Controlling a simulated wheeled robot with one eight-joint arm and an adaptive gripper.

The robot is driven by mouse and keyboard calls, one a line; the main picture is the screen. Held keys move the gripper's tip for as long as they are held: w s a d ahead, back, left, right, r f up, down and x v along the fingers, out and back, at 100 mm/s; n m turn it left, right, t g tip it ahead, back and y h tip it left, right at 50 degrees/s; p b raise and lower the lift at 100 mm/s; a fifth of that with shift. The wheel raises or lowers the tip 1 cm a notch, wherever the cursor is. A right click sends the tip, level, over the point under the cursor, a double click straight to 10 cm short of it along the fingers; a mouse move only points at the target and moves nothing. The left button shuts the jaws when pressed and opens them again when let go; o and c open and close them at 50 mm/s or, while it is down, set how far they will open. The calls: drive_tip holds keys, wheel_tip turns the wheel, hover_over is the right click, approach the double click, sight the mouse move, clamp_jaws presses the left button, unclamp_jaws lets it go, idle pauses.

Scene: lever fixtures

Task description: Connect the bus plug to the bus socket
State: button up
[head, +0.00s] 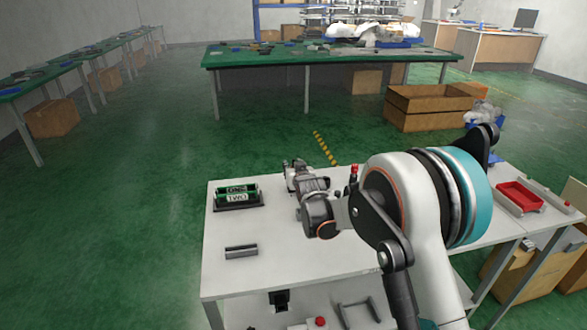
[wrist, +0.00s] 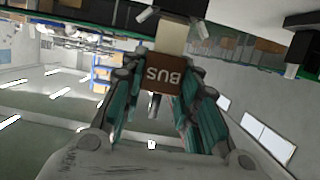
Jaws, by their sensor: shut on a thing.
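In the wrist view the bus plug (wrist: 168,76) is a brown block with the word BUS upside down on its face. My gripper (wrist: 160,90) is shut on it, with a teal-lined finger on each side. A pale bar (wrist: 172,40) meets the block's upper edge in the picture; I cannot tell whether they are joined. In the head view my gripper (head: 292,172) is near the far edge of the white table, and the plug cannot be made out there. I cannot identify the bus socket for sure in either view.
A green block marked TWO (head: 237,195) sits in a dark holder to the left of my gripper. A grey bar (head: 241,251) lies nearer on the white table (head: 228,275). A red-topped post (head: 354,172) stands behind my arm. A red tray (head: 519,196) is at right.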

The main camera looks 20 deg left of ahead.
drive_tip(key=shift+f, duration=0.7)
drive_tip(key=o, duration=1)
drive_tip(key=shift+s+d+r, duration=0.1)
drive_tip(key=v, duration=1.1)
drive_tip(key=shift+s+d+r, duration=0.15)
drive_tip(key=shift+s+d, duration=0.05)
drive_tip(key=shift+s, duration=0.1)
